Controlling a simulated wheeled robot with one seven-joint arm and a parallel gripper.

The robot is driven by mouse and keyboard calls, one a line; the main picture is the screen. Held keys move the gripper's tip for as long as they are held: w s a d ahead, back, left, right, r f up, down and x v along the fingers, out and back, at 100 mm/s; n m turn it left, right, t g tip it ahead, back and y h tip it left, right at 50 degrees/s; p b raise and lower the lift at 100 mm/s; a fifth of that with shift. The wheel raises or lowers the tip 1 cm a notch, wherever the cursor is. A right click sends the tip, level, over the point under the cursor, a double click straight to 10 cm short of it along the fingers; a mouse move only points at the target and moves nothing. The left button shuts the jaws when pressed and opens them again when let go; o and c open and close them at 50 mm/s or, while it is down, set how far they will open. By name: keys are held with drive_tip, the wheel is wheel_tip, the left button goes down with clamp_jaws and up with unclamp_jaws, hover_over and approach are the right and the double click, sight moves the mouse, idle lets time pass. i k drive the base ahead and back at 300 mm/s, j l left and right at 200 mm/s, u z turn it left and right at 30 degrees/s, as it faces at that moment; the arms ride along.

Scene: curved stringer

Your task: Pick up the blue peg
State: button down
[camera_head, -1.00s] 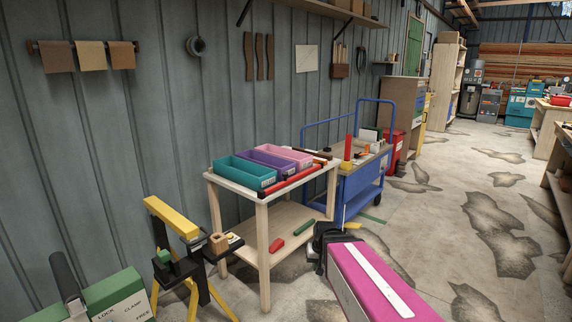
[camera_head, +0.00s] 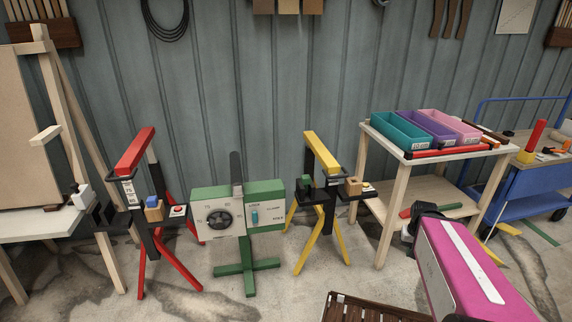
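A small blue piece, which looks like the blue peg (camera_head: 152,201), stands upright in a wooden block (camera_head: 154,212) on the red stand (camera_head: 136,150) at the left. My magenta arm reaches in from the lower right. The dark part at its far end appears to be my gripper (camera_head: 424,214); its fingers cannot be made out. It is far to the right of the blue piece and apart from it.
A green machine with a dial (camera_head: 219,219) and a yellow stand (camera_head: 322,150) stand between the red stand and my arm. A wooden table (camera_head: 392,150) holds teal, purple and pink bins. A dark slatted thing (camera_head: 365,309) lies at the bottom. Bare floor shows in front of the stands.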

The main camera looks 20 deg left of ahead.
sight(151, 201)
drive_tip(key=u, duration=2.35)
